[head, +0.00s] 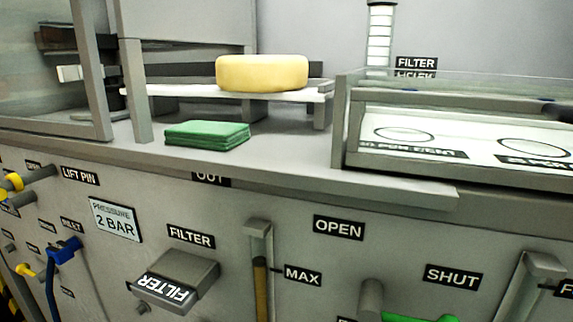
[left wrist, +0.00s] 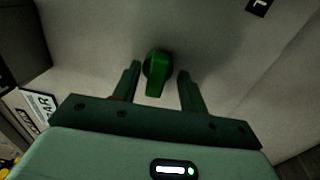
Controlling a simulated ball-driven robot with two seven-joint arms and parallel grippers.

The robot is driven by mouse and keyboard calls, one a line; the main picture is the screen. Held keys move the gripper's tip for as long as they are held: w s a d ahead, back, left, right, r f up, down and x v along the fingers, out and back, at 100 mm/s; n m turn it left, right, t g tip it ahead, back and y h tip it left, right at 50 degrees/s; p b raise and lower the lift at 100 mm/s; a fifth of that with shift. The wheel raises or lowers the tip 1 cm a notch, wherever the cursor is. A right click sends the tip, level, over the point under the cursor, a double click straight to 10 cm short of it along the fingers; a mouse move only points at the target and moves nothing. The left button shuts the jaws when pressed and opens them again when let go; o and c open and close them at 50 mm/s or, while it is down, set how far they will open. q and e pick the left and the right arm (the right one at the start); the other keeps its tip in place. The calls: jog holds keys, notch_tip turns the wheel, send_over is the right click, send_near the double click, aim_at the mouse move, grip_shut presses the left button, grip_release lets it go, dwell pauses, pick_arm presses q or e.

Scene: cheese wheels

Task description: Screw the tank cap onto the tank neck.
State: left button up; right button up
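I cannot pick out a tank cap or a tank neck for certain in either view. In the left wrist view my left gripper (left wrist: 159,82) is open, its two dark fingers apart. A green knob-like piece (left wrist: 156,73) on the grey panel shows between the fingertips, with a gap on each side. I cannot tell whether it is the cap or a valve handle. No gripper shows in the head view, and my right gripper is in neither view.
The grey panel carries a filter block (head: 176,278), a blue fitting (head: 64,250), a sight gauge (head: 259,270) and a green handle (head: 420,317). Above stand a cheese wheel (head: 262,73) on a white board, a green pad (head: 207,134) and a glass-topped case (head: 455,120).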

pick_arm(q)
jog(key=shift+s, duration=0.1)
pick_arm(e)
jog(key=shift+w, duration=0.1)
pick_arm(q)
jog(key=v, duration=1.6)
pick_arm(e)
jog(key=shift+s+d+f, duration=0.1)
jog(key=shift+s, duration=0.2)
pick_arm(q)
jog(key=shift+c, duration=0.3)
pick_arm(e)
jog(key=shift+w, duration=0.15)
